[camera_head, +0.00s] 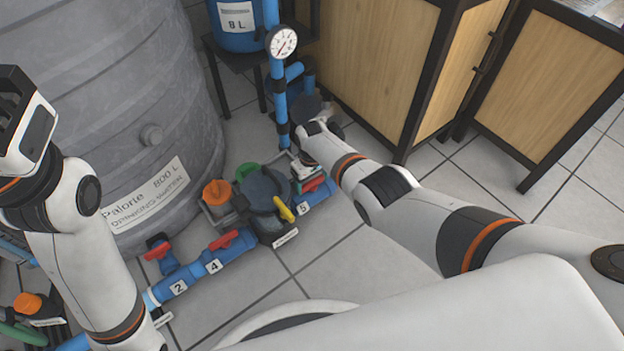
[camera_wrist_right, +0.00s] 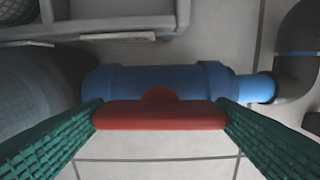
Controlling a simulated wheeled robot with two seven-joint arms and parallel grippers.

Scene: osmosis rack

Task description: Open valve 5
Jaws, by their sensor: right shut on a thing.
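Valve 5 has a red handle (camera_head: 314,184) on the blue pipe near the floor, with a white "5" label (camera_head: 303,208) beside it. In the right wrist view the red handle (camera_wrist_right: 160,116) lies across the picture, lengthwise along the blue pipe (camera_wrist_right: 155,82) behind it. My right gripper (camera_wrist_right: 160,120) is shut on this handle, with a green ribbed finger at each end. In the head view my right gripper (camera_head: 308,174) is at valve 5, partly hidden by its own wrist. My left arm shows at the left, but its fingers do not show.
Red-handled valve 4 (camera_head: 224,240) and the pump (camera_head: 264,192) with a yellow lever (camera_head: 284,209) stand left of valve 5. A grey tank (camera_head: 110,90) fills the left. A vertical blue pipe with a gauge (camera_head: 282,43) rises behind. Wooden cabinets (camera_head: 375,60) stand right; floor in front is clear.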

